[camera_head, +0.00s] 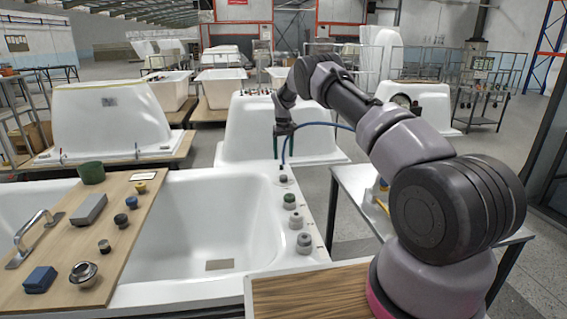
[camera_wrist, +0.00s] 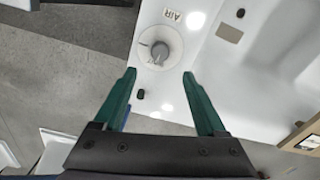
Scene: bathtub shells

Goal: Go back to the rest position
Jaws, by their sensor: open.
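My gripper (camera_head: 283,147) hangs fingers-down above the far end of the white bathtub's right rim. In the wrist view its two green fingers (camera_wrist: 160,76) stand apart with nothing between them. A grey knob on a pale round base (camera_wrist: 160,50) sits on the rim just beyond the fingertips, beside the label "AIR". The same knob (camera_head: 283,178) shows below the gripper in the head view. The fingers look clear of it. My arm reaches out from the lower right of the head view.
The bathtub (camera_head: 190,240) is open in front. More knobs (camera_head: 304,242) line its right rim. A wooden board (camera_head: 75,245) across the tub holds a handle, a green cup, blocks and several knobs. A white table (camera_head: 350,200) stands at right; other tub shells (camera_head: 110,120) stand behind.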

